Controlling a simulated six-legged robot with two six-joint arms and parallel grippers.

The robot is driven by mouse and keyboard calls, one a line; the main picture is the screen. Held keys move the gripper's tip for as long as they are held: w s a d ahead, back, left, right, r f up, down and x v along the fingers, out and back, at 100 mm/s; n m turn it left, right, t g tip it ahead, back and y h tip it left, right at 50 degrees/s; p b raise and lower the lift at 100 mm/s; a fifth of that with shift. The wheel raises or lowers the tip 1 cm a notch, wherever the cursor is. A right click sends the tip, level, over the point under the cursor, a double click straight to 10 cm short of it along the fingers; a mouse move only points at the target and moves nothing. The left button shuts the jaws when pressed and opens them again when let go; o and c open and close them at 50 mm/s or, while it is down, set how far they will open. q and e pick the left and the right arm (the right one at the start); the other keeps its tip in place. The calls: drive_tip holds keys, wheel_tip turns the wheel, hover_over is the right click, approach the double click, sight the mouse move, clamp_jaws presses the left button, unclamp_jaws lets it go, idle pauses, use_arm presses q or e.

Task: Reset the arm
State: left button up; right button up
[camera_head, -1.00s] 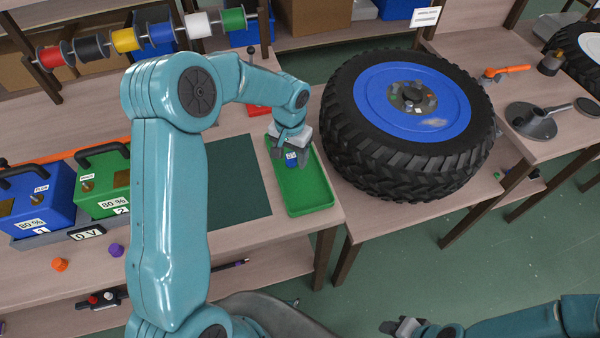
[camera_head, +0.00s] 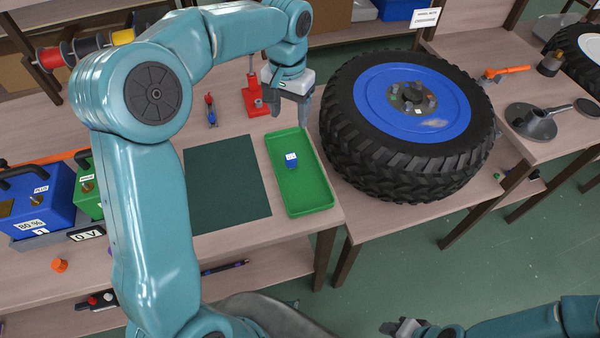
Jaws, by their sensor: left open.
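My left gripper (camera_head: 288,108) is open and empty, above the far end of the green tray (camera_head: 310,205). Its arm comes in from the left and bends over the table. A small blue block (camera_head: 291,160) with a white label lies in the tray, apart from the gripper. My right gripper (camera_head: 402,327) is at the bottom edge, low and off the table; its finger gap is too small to tell.
A red stand (camera_head: 254,98) is behind the tray. A dark green mat (camera_head: 228,182) lies left of it, bare. Blue (camera_head: 45,205) and green (camera_head: 88,192) boxes stand at the left.

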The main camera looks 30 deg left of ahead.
use_arm(q)
drive_tip(key=shift+w+r, duration=0.1)
drive_tip(key=shift+r, duration=0.15)
drive_tip(key=shift+r, duration=0.1)
